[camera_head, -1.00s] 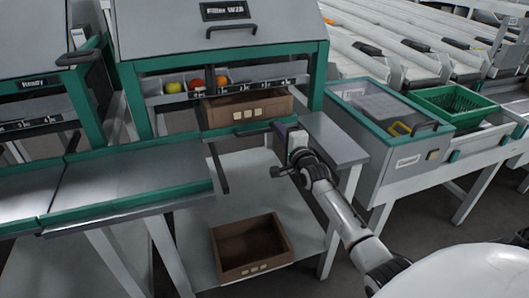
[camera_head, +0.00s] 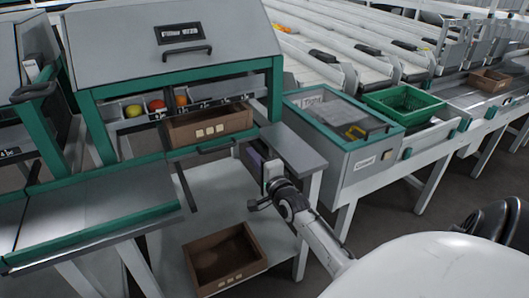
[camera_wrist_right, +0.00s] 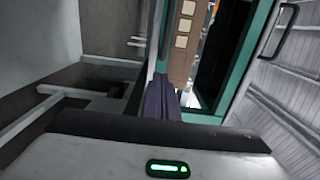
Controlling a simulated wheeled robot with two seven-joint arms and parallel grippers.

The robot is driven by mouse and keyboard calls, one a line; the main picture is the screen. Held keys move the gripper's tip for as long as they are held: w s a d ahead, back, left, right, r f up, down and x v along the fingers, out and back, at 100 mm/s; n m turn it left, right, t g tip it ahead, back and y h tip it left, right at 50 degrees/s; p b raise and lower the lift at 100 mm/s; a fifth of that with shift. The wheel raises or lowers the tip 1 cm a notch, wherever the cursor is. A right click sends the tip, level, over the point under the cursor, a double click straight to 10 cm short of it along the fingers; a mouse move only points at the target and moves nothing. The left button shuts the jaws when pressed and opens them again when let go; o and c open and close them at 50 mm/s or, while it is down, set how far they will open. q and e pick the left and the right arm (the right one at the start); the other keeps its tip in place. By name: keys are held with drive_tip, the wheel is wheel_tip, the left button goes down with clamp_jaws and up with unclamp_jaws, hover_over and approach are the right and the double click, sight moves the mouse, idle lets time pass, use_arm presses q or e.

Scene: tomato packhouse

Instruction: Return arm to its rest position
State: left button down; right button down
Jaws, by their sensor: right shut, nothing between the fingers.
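My right gripper (camera_head: 256,162) is shut and empty. It is in front of the filler machine (camera_head: 180,55), beside the grey side shelf (camera_head: 292,150). Its purple fingers (camera_wrist_right: 160,100) are close together in the right wrist view. My right arm reaches out to it from the lower right of the head view. A brown crate (camera_head: 210,127) stands in the filler opening, a little beyond and left of the gripper. It also shows in the right wrist view (camera_wrist_right: 180,50). My left gripper is not in view.
A second brown crate (camera_head: 225,262) sits on the low shelf below the gripper. A lidded grey-green bin (camera_head: 345,120) and a green basket (camera_head: 403,102) stand to the right. Several fruits lie in the filler's slots. Green-edged tables (camera_head: 85,215) fill the left.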

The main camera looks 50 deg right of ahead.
drive_tip(key=v, duration=0.6)
drive_tip(key=shift+w+p, duration=0.1)
drive_tip(key=shift+p, duration=0.2)
drive_tip(key=shift+a+f, duration=0.1)
drive_tip(key=s+a+f+n+g+y+p, duration=0.1)
drive_tip(key=s+a+f+n+y, duration=0.1)
drive_tip(key=s+a+f+n, duration=0.3)
drive_tip(key=s+a+f+n+g+y+p, duration=0.1)
drive_tip(key=a+f+n+g+y, duration=0.1)
drive_tip(key=a+n, duration=0.35)
drive_tip(key=s+a+f+n+g+y+p, duration=0.1)
drive_tip(key=s+a+f+n+y, duration=0.15)
drive_tip(key=a, duration=0.45)
drive_tip(key=s+a+f+n+g+y+p, duration=0.1)
drive_tip(key=s+a+f+n+g, duration=0.1)
drive_tip(key=s+a+n, duration=0.3)
drive_tip(key=s+a+f+n+g+y+p, duration=0.1)
drive_tip(key=s+a+f+n+g, duration=0.1)
drive_tip(key=s+a+n, duration=0.4)
drive_tip(key=s+a+f, duration=0.1)
drive_tip(key=s+a, duration=0.2)
drive_tip(key=s, duration=0.1)
drive_tip(key=shift+s+a, duration=0.25)
drive_tip(key=shift+a, duration=0.15)
